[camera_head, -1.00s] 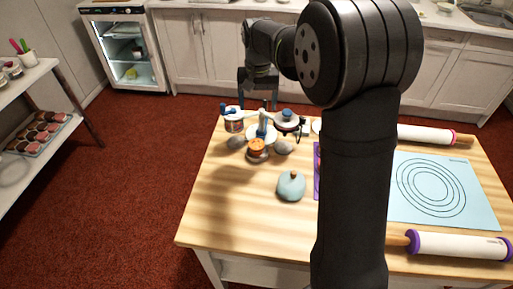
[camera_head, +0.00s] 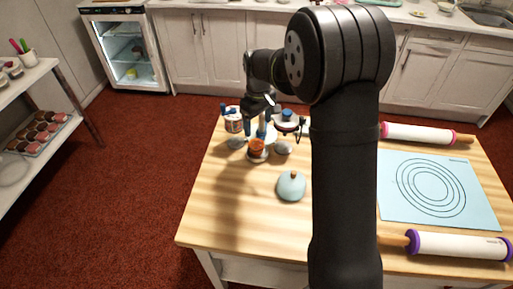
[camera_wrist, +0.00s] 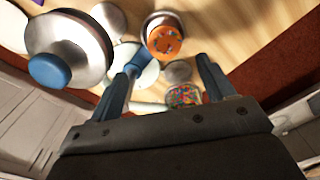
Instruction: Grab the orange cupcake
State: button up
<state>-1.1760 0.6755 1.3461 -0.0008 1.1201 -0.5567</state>
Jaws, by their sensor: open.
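The orange cupcake (camera_head: 257,147) sits on a small round stand in the turntable cluster at the table's back left. In the wrist view the orange cupcake (camera_wrist: 165,40) shows dark spots on top and rests on a metallic round plate (camera_wrist: 163,19). My gripper (camera_wrist: 170,58) is open and empty, its two blue-grey fingers spread apart. In the wrist view the cupcake appears just beyond the fingertips, between their lines. In the head view my gripper (camera_head: 262,108) hangs over the cluster, behind the cupcake, with its fingers partly lost among the stands.
A large metal turntable piece with a blue knob (camera_wrist: 50,70) is left of my fingers. A jar of colourful sprinkles (camera_wrist: 184,95) lies between them in view. Rolling pins and a blue mat (camera_head: 400,210) lie right.

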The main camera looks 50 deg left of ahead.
send_over(256, 144)
jog(key=f, duration=0.4)
jog(key=shift+w+f, duration=0.15)
jog(key=shift+w, duration=0.25)
jog(key=f, duration=0.5)
jog(key=shift+s, duration=0.35)
jog(key=c, duration=1.1)
jog(key=shift+c, duration=0.2)
